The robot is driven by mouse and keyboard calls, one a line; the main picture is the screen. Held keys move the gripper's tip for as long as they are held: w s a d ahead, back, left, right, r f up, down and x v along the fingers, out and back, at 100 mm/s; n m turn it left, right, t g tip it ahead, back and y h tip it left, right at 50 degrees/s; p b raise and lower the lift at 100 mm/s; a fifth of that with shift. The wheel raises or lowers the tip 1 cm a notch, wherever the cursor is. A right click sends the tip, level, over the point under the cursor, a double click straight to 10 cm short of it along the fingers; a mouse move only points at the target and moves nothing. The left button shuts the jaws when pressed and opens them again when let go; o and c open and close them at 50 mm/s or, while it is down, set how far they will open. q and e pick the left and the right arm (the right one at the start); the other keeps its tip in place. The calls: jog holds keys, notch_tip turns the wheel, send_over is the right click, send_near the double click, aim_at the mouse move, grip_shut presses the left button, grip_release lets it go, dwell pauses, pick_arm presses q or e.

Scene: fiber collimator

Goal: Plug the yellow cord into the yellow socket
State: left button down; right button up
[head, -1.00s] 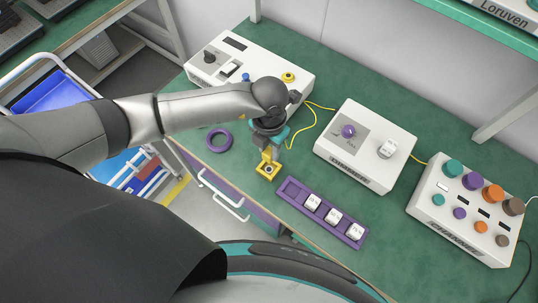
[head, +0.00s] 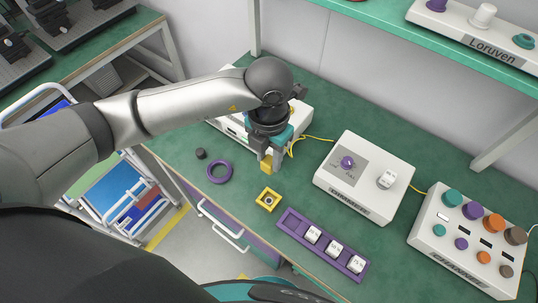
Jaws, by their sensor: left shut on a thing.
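My left gripper (head: 266,160) points down and is shut on the yellow plug (head: 266,165) of the yellow cord. It holds the plug apart from the square yellow holder (head: 268,201), which lies on the table in front. The yellow cord (head: 318,138) runs from behind the gripper to the middle white box (head: 367,178). The left white box (head: 304,116) stands behind the gripper. My arm and gripper cover most of it, and its yellow socket is mostly hidden. My right gripper does not show.
A purple ring (head: 219,172) and a small dark cylinder (head: 200,154) lie left of the holder. A purple tray (head: 291,221) with white blocks lies at the front edge. A white box with coloured knobs (head: 465,247) stands right. Green table is clear around the holder.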

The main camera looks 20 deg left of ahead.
pick_arm(q)
jog(key=m, duration=0.1)
jog(key=m+b, duration=0.1)
jog(key=m, duration=0.1)
jog(key=shift+w+a+b, duration=0.25)
jog(key=shift+a+b, duration=0.05)
jog(key=shift+b, duration=0.05)
jog(key=a+r+m+b, duration=0.1)
jog(key=m+b, duration=0.2)
jog(key=m, duration=0.6)
jog(key=a+m+b, duration=0.2)
jog(key=m+b, duration=0.2)
jog(key=m, duration=0.6)
jog(key=a+r+m+b, duration=0.1)
jog(key=a+m+b, duration=0.1)
jog(key=m, duration=0.8)
jog(key=shift+s+r+b, duration=0.35)
jog(key=shift+s+b, duration=0.05)
jog(key=shift+b, duration=0.45)
